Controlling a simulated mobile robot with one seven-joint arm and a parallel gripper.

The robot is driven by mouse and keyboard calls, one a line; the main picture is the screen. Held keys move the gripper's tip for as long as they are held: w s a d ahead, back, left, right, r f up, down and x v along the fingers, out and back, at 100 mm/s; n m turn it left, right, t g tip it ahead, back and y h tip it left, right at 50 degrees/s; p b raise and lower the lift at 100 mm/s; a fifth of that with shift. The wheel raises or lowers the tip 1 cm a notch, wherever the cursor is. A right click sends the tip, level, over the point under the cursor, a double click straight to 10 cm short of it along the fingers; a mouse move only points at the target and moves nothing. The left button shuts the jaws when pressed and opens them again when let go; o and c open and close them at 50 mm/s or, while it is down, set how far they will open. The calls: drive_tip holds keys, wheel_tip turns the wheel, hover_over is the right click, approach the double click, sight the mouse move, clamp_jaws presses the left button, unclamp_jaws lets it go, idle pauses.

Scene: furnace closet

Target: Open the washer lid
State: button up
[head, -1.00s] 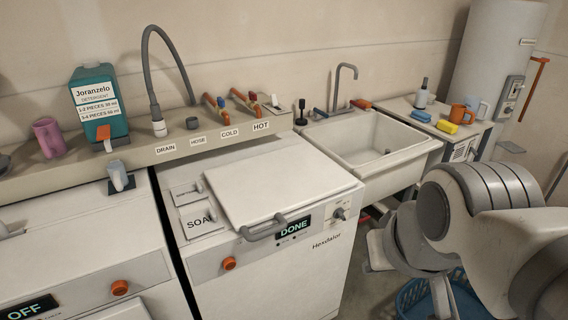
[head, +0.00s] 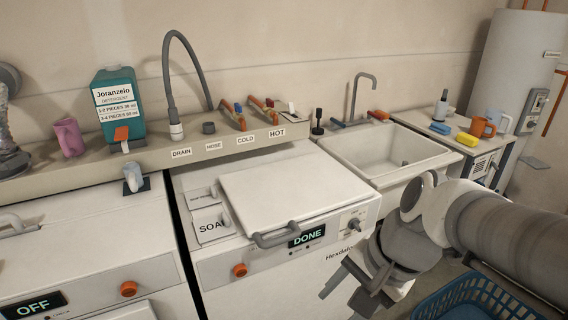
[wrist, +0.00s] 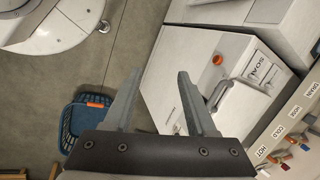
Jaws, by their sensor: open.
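The washer (head: 265,270) with the "DONE" display stands in the middle of the head view. Its white lid (head: 285,190) lies flat and shut on top. A grey bar handle (head: 285,234) runs along the lid's front edge; it also shows in the wrist view (wrist: 219,92). My gripper (head: 346,288) is low in front of the washer's right front corner, apart from the lid and handle. In the wrist view my gripper (wrist: 158,76) has its two fingers spread with nothing between them. The washer is tilted in that view, right of the fingers.
A second machine (head: 80,245) reading "OFF" stands left. A shelf (head: 100,172) behind holds a detergent bottle (head: 120,105), a pink cup (head: 69,137) and a grey hose (head: 170,75). A sink (head: 385,150) is on the right. A blue basket (head: 470,295) sits on the floor.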

drive_tip(key=w+a+f+m+g+y+b, duration=0.1)
drive_tip(key=w+a+f+m+y, duration=0.3)
drive_tip(key=m, duration=0.5)
drive_tip(key=m+t+y+b, duration=0.45)
drive_tip(key=m+t, duration=0.45)
drive_tip(key=m, duration=1.8)
approach(284, 241)
drive_tip(key=b+x, duration=0.2)
drive_tip(key=x, duration=0.9)
drive_tip(key=shift+w+a, duration=0.15)
drive_tip(key=shift+c, duration=0.4)
clamp_jaws()
